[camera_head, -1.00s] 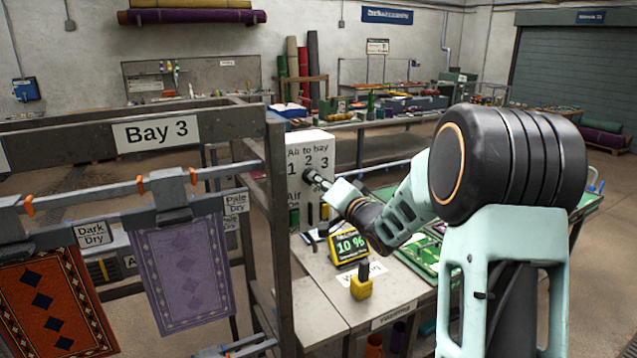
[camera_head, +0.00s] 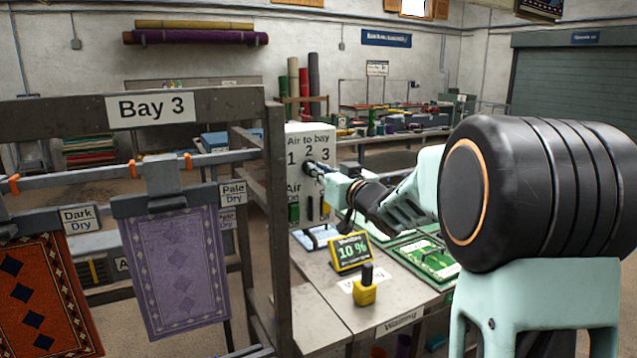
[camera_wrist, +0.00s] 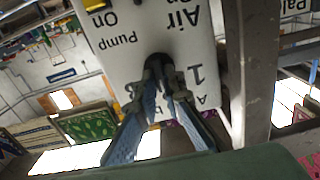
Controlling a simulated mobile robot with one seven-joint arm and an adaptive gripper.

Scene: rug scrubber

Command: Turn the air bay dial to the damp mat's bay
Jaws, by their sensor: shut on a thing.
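The air control box (camera_head: 309,212) is white and marked "Air to bay" with 1, 2 and 3. Its black dial (camera_wrist: 158,63) sits below the numbers and is mostly covered by my fingers; I cannot tell which number it points to. My gripper (camera_head: 316,168) is shut on the dial. In the wrist view its fingers (camera_wrist: 160,80) close around the knob, with the box lettering upside down. An orange patterned mat (camera_head: 45,300) hangs by a "Dark Dry" label, and a purple mat (camera_head: 175,265) by a "Pale Dry" label. A yellow meter (camera_head: 350,252) reads 10 %.
The "Bay 3" rack (camera_head: 60,135) stands at left, its post (camera_head: 276,230) close to the box. A yellow block with a black handle (camera_head: 364,288) stands on the bench (camera_head: 325,295). A green mat (camera_head: 428,260) lies at the bench's right.

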